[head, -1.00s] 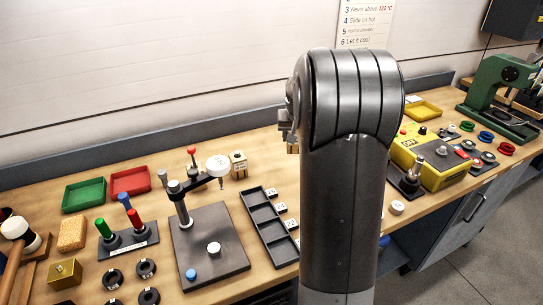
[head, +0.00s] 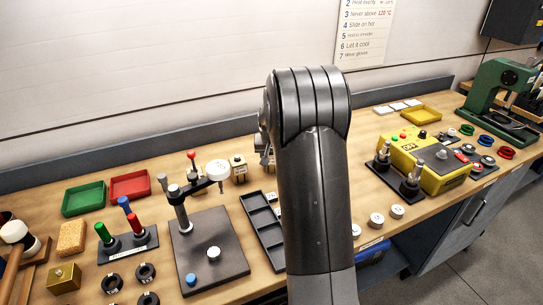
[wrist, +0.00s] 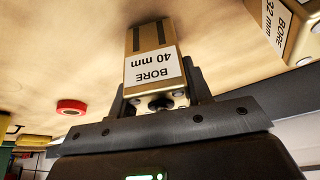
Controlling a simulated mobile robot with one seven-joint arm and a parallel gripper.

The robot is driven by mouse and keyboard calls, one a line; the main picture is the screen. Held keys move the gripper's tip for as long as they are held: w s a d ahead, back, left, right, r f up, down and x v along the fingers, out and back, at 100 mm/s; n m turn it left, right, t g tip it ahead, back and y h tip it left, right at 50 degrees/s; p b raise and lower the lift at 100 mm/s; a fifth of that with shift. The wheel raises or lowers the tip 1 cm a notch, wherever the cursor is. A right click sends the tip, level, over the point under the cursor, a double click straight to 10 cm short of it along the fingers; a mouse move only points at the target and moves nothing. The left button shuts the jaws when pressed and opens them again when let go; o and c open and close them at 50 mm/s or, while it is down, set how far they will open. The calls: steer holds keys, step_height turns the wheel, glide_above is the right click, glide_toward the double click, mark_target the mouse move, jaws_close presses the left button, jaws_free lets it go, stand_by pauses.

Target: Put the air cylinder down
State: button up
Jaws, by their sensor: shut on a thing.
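My gripper (wrist: 157,98) is shut on a brass-coloured air cylinder (wrist: 145,40) with a white label reading BORE 40 mm. The wooden bench top fills the area beyond the cylinder's far end in the wrist view; I cannot tell whether that end touches it. In the head view my gripper (head: 265,150) shows only in part at the left edge of my arm, which hides most of the held cylinder. Another cylinder, labelled 32 mm (wrist: 285,25), is at the wrist view's upper right. It also seems to stand behind the dial stand in the head view (head: 238,168).
A dial stand on a dark plate (head: 210,250) and a black compartment tray (head: 256,226) are left of my arm. Red (head: 130,187) and green (head: 83,198) trays lie farther left. A yellow control box (head: 440,165) stands to the right. Bare wood shows between my arm and the yellow box.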

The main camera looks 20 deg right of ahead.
steer(key=o, duration=1.3)
steer(key=shift+f, duration=0.1)
steer(key=s+a+r+n, duration=0.1)
steer(key=s+a+r, duration=0.3)
steer(key=s+r, duration=0.3)
steer(key=s+a+r, duration=0.4)
steer(key=s+r, duration=0.2)
steer(key=r, duration=0.4)
steer(key=s+a+n+y, duration=0.1)
steer(key=s+a, duration=0.4)
steer(key=s, duration=0.7)
steer(key=s+a+n+t, duration=0.1)
steer(key=s+a, duration=0.4)
steer(key=s, duration=0.8)
steer(key=shift+f+n+y, duration=0.25)
steer(key=shift+n+y, duration=0.15)
steer(key=shift+n, duration=0.3)
steer(key=shift+s+a, duration=0.1)
